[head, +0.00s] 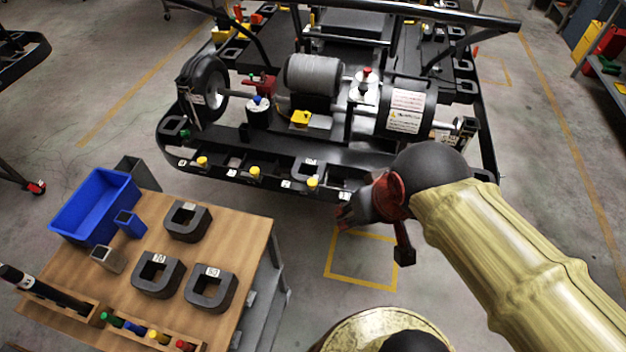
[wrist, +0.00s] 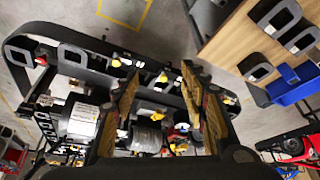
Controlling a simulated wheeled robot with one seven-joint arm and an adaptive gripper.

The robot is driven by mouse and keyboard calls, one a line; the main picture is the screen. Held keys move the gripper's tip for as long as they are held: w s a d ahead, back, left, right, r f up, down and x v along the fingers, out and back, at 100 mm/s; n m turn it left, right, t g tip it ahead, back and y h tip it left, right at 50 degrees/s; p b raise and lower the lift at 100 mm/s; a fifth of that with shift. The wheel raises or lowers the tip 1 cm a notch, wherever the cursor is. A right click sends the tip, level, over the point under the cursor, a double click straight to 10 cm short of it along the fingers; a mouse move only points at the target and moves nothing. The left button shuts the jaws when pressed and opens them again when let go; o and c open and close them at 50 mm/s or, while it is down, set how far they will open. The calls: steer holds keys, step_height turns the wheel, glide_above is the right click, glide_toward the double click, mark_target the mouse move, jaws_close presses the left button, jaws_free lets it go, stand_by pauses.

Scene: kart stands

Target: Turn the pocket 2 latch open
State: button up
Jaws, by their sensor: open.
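Several small latches with yellow knobs sit along the kart's near rail: a left one (head: 202,161), a middle one (head: 255,171) and a right one (head: 312,183). The small white tags beside them are too small to read, so I cannot tell which is pocket 2. My gripper (head: 346,214) is open and empty, in front of the rail's right part and apart from the knobs. In the wrist view the fingers of my gripper (wrist: 160,78) stand wide apart. A yellow knob (wrist: 162,77) shows in the gap between them, farther off; another (wrist: 116,62) shows left of the left finger.
A wooden bench (head: 245,222) at the lower left holds a blue bin (head: 92,203) and several dark U-shaped blocks (head: 187,222). A motor (head: 313,82) and a labelled drum (head: 407,112) rise behind the rail. Floor shows between bench and kart.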

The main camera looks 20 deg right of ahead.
steer(key=w+f+m+g, duration=0.1)
steer(key=w+f+g, duration=0.3)
steer(key=w+f, duration=0.6)
steer(key=m, duration=1.1)
glide_above(312, 181)
steer(key=shift+g, duration=0.4)
step_height(312, 181, down, 9)
steer(key=shift+s+f+b, duration=0.1)
steer(key=shift+s+b, duration=0.05)
steer(key=shift+b, duration=0.25)
steer(key=shift+r+m, duration=0.25)
steer(key=shift+m, duration=0.55)
steer(key=shift+f+m, duration=0.1)
steer(key=shift+m, duration=0.5)
steer(key=shift+f, duration=0.15)
step_height(312, 181, down, 7)
steer(key=shift+f+b, duration=0.15)
steer(key=shift+b, duration=0.75)
steer(key=shift+c, duration=0.7)
jaws_close()
